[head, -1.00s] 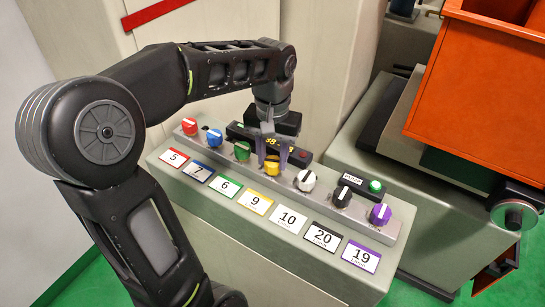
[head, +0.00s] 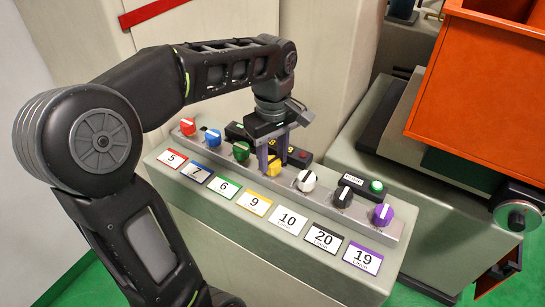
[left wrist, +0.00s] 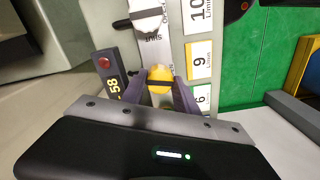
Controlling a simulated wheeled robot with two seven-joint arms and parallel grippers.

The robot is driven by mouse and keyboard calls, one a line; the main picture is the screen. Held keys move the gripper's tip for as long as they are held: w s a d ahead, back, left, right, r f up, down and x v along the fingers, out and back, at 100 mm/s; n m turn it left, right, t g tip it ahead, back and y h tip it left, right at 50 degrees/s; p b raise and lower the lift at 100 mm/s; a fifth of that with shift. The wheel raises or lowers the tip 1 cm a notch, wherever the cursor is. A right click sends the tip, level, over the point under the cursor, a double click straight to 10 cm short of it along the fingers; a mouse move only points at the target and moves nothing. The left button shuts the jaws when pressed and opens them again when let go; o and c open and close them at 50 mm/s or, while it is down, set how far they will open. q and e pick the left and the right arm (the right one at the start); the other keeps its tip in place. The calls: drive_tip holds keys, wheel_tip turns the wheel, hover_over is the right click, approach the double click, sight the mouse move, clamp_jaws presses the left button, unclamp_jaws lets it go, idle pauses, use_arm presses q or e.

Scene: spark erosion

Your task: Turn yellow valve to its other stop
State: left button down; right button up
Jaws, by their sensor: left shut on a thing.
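The yellow valve (head: 274,169) is a round knob in the middle of a row of coloured knobs on a grey panel, above the card marked 9. My left gripper (head: 273,161) reaches down from above with its purple fingers on either side of the yellow valve, shut on it. In the left wrist view, the yellow valve (left wrist: 160,74) sits between the two fingers, with a dark bar across it. The fingers hide part of the knob in the head view. My right gripper is not in view.
Green (head: 240,151) and white (head: 306,181) knobs flank the yellow one closely. Red, blue, black and purple knobs stand farther along. A dark display (head: 236,131) is behind the row, partly hidden. An orange bin (head: 478,105) stands at the right.

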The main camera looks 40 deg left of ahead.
sight(273, 161)
use_arm(q)
drive_tip(key=shift+n, duration=1.7)
drive_tip(key=c, duration=0.9)
unclamp_jaws()
drive_tip(key=shift+r, duration=0.45)
wheel_tip(273, 161, up, 6)
drive_tip(key=shift+p, duration=1)
drive_tip(key=shift+r+p, duration=0.5)
drive_tip(key=shift+p, duration=0.05)
